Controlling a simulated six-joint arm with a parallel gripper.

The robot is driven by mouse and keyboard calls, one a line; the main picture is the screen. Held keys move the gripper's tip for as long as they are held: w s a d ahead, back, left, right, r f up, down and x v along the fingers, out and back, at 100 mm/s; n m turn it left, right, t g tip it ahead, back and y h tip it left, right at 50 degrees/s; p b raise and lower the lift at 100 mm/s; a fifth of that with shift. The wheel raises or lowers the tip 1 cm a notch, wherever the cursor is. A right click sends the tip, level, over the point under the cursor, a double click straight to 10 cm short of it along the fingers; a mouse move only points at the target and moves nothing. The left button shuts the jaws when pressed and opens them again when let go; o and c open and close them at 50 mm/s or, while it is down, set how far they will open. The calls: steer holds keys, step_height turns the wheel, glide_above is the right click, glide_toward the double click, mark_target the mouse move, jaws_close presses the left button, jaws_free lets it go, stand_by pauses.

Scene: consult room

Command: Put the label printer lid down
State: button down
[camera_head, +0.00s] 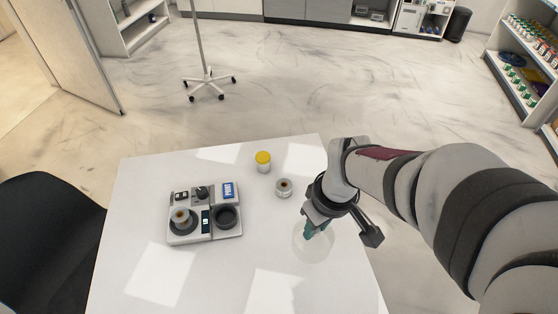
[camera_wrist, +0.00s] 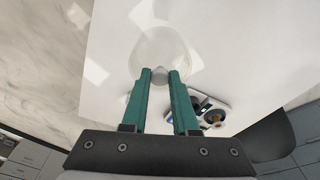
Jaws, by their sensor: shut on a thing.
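The label printer (camera_head: 205,238) sits on the left half of the white table, a light grey unit with a label roll (camera_head: 181,216) on its left side, a dark round well (camera_head: 226,216) on its right and a blue PRINT button (camera_head: 228,190). The lid (camera_head: 313,247) is a clear dome, to the right of the printer and apart from it. My gripper (camera_head: 308,232) is shut on the lid's knob; in the wrist view the knob (camera_wrist: 160,75) is between the green fingertips. I cannot tell whether the lid's rim touches the table.
The white table (camera_head: 130,235) has free room in front of and behind the printer. A yellow-capped jar (camera_head: 263,160) and a loose roll (camera_head: 284,188) stand between the printer and my arm, towards the back. A dark chair (camera_head: 45,230) is at the left.

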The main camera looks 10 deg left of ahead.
steer(key=shift+s+a+f, duration=0.2)
steer(key=shift+a+f, duration=1.6)
steer(key=shift+s+a+f, duration=0.2)
steer(key=shift+a+f, duration=1.55)
steer(key=shift+a, duration=0.1)
steer(key=shift+s+a+f, duration=0.2)
steer(key=shift+a+f, duration=1.6)
steer(key=shift+f, duration=0.1)
steer(key=c, duration=0.7)
jaws_free()
